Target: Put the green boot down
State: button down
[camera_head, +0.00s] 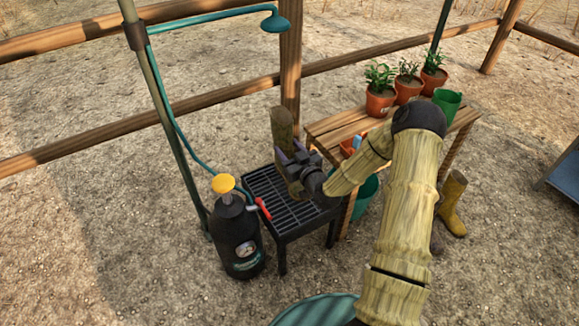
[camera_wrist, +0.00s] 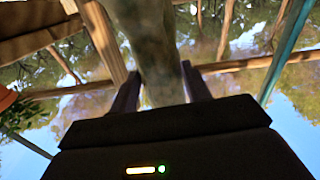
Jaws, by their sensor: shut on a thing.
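The green boot (camera_head: 282,128) is a dull olive colour and stands about upright, its shaft pointing up. My gripper (camera_head: 291,163) is shut on it, with the jaws around the boot's lower shaft. The boot is over the black slatted stand (camera_head: 262,184); my gripper partly hides its lower end, so I cannot tell whether it touches the slats. In the wrist view the boot (camera_wrist: 147,45) runs up between the two fingers of my gripper (camera_wrist: 158,88).
A black pressure sprayer (camera_head: 237,240) with a yellow knob stands left of the stand. A wooden bench (camera_head: 340,122) with potted plants (camera_head: 380,90) is behind right. A yellow boot (camera_head: 453,203) stands on the ground right of my arm. A teal shower head (camera_head: 275,20) hangs above.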

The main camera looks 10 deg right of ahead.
jog(key=shift+f, duration=0.15)
notch_tip(320, 180, down, 4)
jog(key=shift+r+b, duration=0.1)
jog(key=shift+b, duration=0.95)
jog(key=shift+r, duration=0.1)
jog(key=c, duration=0.7)
grip_release()
jog(key=shift+o, duration=0.2)
